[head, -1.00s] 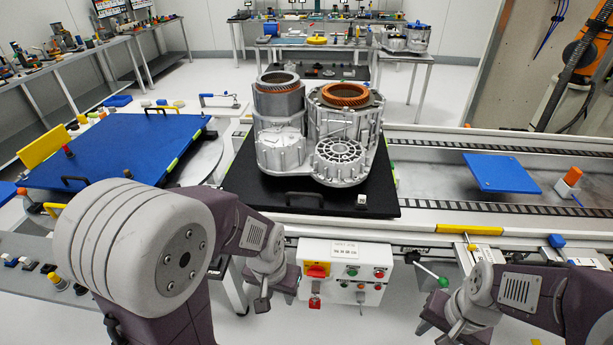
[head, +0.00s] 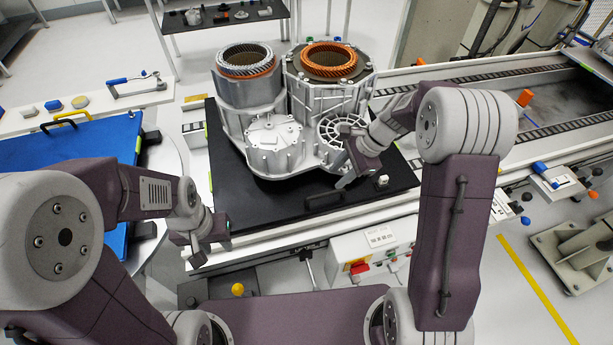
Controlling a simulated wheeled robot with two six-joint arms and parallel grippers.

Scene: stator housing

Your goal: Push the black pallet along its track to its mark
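The black pallet (head: 238,190) lies on the white conveyor track (head: 395,207), with a dark handle (head: 323,200) on its front edge. The finger gaps are too small to judge. No mark can be made out.
A blue board (head: 60,150) with a black handle lies on the left. A control box (head: 375,250) hangs below the track's front. The track continues to the right, partly hidden by my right arm.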

